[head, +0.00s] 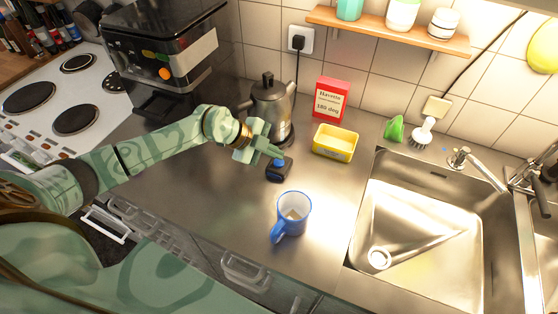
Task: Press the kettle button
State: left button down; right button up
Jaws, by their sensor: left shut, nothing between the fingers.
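The kettle (279,101) is grey metal with a black lid knob and stands upright on the counter near the wall. In front of it sits a small dark block with a blue top (279,164), which looks like the kettle button. My left gripper (279,153) is shut and empty, in front of the kettle, with its fingertips just above or at the blue top. I cannot tell whether they touch it. The gripper hides part of the kettle's lower body. My right gripper is not in view.
A blue mug (293,212) stands in front of the block. A yellow tub (335,143) and a red box (331,98) stand to the right. The sink (366,200) is further right. A black coffee machine (165,50) and stove (55,95) are left.

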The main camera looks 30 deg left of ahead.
aim_at(274, 162)
pick_arm(q)
jog(key=shift+f, duration=0.75)
dwell(0.8)
jog(key=shift+r, duration=0.15)
jog(key=shift+r+p, duration=0.75)
jog(key=shift+p, duration=0.45)
notch_tip(274, 162, up, 5)
jog(key=p, duration=0.6)
jog(key=shift+r, duration=0.1)
